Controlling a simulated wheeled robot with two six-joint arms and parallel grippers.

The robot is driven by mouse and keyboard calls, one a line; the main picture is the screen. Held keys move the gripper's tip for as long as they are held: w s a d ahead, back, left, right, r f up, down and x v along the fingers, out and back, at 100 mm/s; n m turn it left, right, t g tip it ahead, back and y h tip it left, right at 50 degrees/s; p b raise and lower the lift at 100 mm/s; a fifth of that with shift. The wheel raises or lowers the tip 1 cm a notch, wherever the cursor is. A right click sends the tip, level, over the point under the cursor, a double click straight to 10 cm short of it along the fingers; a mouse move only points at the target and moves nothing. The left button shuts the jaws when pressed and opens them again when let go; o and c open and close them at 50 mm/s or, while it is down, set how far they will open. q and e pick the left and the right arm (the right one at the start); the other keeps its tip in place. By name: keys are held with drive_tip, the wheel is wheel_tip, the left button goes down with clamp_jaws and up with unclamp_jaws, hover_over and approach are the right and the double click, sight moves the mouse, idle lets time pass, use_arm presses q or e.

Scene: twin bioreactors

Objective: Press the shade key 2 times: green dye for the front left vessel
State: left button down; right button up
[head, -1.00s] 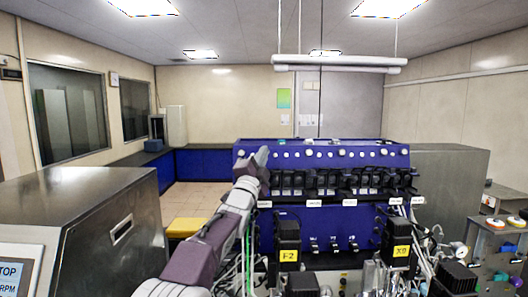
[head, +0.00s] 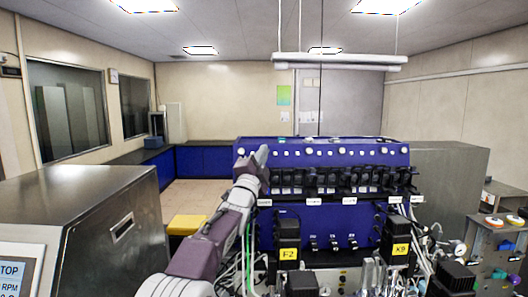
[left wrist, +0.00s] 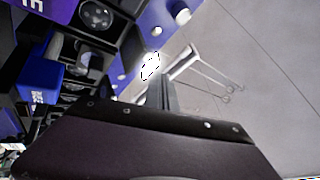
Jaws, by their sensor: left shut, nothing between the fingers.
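My left gripper (head: 262,155) is shut and empty, in front of the upper left part of the blue cabinet (head: 290,223). Its narrow closed fingers also show in the left wrist view (left wrist: 166,92). Just beyond them there is a bright white spot (left wrist: 150,66) close to the blue panel. I cannot tell whether the fingers touch anything. A row of white round knobs or buttons (head: 309,151) runs along the cabinet's top. I cannot make out which is the shade key. The front left vessel and any green dye are not clearly visible. My right gripper is not in view.
Black units (head: 330,182) line the cabinet front below the white row. Black boxes with yellow labels (head: 289,254), tubing and fittings crowd the foreground. A steel cabinet (head: 85,215) stands left, and a control box (head: 497,255) right. Floor is open behind, left of the blue cabinet.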

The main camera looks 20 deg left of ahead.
use_arm(q)
drive_tip(key=shift+w+a+f+b, duration=0.1)
drive_tip(key=shift+w+f+b, duration=0.2)
drive_tip(key=shift+b, duration=0.4)
drive_tip(key=shift+s+r, duration=0.1)
drive_tip(key=shift+s, duration=0.25)
drive_tip(key=shift+s+r, duration=0.2)
drive_tip(key=shift+r, duration=0.05)
idle(0.5)
drive_tip(key=shift+w, duration=0.1)
drive_tip(key=shift+b, duration=0.3)
